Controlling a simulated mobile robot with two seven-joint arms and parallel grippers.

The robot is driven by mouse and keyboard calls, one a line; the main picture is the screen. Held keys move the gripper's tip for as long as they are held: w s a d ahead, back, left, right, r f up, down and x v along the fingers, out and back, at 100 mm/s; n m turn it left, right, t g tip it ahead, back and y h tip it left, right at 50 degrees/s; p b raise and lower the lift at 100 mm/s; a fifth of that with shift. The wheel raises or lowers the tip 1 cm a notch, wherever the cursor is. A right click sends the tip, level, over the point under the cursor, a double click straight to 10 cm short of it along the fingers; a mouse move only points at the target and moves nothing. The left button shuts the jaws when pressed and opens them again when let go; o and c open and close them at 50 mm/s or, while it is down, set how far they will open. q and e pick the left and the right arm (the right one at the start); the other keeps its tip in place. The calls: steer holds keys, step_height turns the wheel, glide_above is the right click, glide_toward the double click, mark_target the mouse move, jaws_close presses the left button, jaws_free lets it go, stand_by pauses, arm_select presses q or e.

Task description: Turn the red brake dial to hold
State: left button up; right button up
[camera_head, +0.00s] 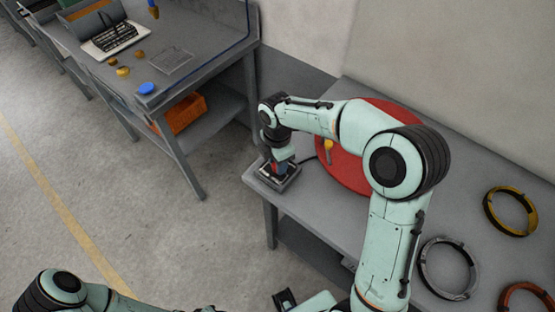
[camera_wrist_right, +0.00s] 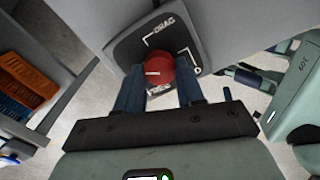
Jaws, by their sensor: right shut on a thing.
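The red brake dial (camera_wrist_right: 167,73) sits on a dark square plate (camera_wrist_right: 122,50) in the right wrist view. My right gripper (camera_wrist_right: 160,72) is shut on the dial, one blue finger on each side. A short white mark shows on the left part of the dial. The plate reads "DRAG" at the top; another label below the dial is partly hidden. In the head view, my right gripper (camera_head: 281,167) points down at the control box (camera_head: 292,181) on the table corner. My left gripper (camera_head: 285,300) shows partly at the bottom edge; its fingers are unclear.
A red disc (camera_head: 345,172) lies on the table behind my right arm. Yellow (camera_head: 490,208), grey (camera_head: 424,272) and copper (camera_head: 507,298) rings lie to the right. A workbench (camera_head: 215,52) with an orange bin (camera_head: 184,114) stands at the left. Open floor lies between.

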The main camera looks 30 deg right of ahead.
steer(key=m, duration=0.3)
steer(key=shift+m, duration=0.4)
steer(key=m, duration=0.3)
steer(key=shift+m, duration=0.3)
steer(key=m, duration=0.3)
steer(key=shift+w+m, duration=0.1)
steer(key=shift+m, duration=0.2)
steer(key=m, duration=0.3)
steer(key=shift+m, duration=0.4)
steer(key=m, duration=0.7)
steer(key=shift+d, duration=0.1)
steer(key=m, duration=0.4)
steer(key=shift+m, duration=1.8)
steer(key=shift+d, duration=0.1)
